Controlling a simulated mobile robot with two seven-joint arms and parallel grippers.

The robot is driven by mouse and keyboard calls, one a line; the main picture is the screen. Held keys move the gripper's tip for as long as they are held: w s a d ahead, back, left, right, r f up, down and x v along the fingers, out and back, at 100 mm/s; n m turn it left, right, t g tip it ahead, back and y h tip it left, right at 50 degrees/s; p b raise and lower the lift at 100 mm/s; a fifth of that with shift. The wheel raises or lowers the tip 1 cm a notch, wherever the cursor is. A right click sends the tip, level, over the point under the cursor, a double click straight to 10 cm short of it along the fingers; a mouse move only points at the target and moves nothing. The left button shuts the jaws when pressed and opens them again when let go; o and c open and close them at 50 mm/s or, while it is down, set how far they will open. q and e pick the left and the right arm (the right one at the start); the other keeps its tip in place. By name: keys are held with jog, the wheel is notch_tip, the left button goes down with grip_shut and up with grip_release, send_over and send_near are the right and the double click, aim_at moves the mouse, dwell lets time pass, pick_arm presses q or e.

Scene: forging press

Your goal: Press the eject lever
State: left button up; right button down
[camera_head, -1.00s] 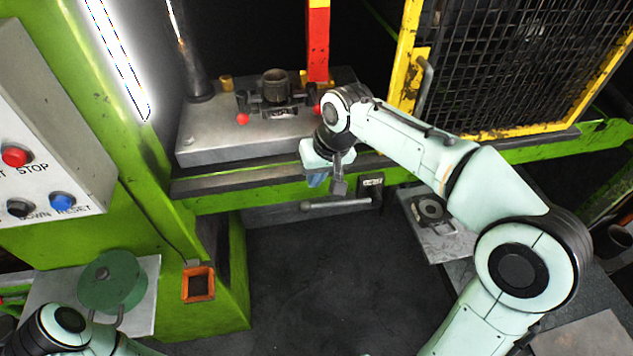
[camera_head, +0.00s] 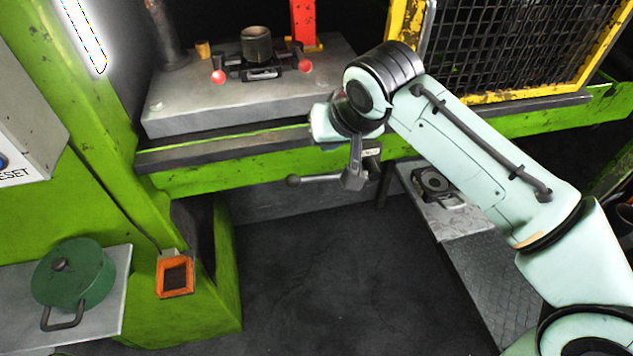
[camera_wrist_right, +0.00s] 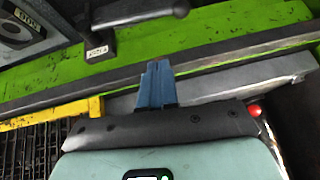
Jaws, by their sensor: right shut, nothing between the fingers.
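The eject lever (camera_head: 318,180) is a grey horizontal rod with a round knob at its left end, below the green press rail. In the right wrist view, the lever (camera_wrist_right: 138,12) crosses the top, with its knob near the fingertips' line and a small label plate beside its mount. My right gripper (camera_wrist_right: 158,66) shows blue fingers shut together, empty, in front of the rail and apart from the lever. In the head view the right hand (camera_head: 325,124) is above the lever; its fingers are hidden. My left gripper is out of view.
A grey die block (camera_head: 240,92) with a dark cup (camera_head: 256,45) and red knobs stands on the press bed. A yellow mesh guard (camera_head: 520,45) is at right. A green lidded pot (camera_head: 72,275) sits on a side shelf at left. The floor below the lever is open.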

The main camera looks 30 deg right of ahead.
jog(key=shift+s+d+r, duration=0.1)
jog(key=shift+s+r, duration=0.15)
jog(key=shift+r, duration=0.05)
jog(key=b, duration=0.1)
send_over(319, 179)
notch_tip(319, 179, down, 8)
jog(key=shift+f, duration=0.1)
jog(key=f, duration=0.2)
jog(key=f+b, duration=0.1)
jog(key=f, duration=0.1)
jog(key=shift+s+a, duration=0.15)
jog(key=shift+a, duration=0.1)
jog(key=shift+f, duration=0.1)
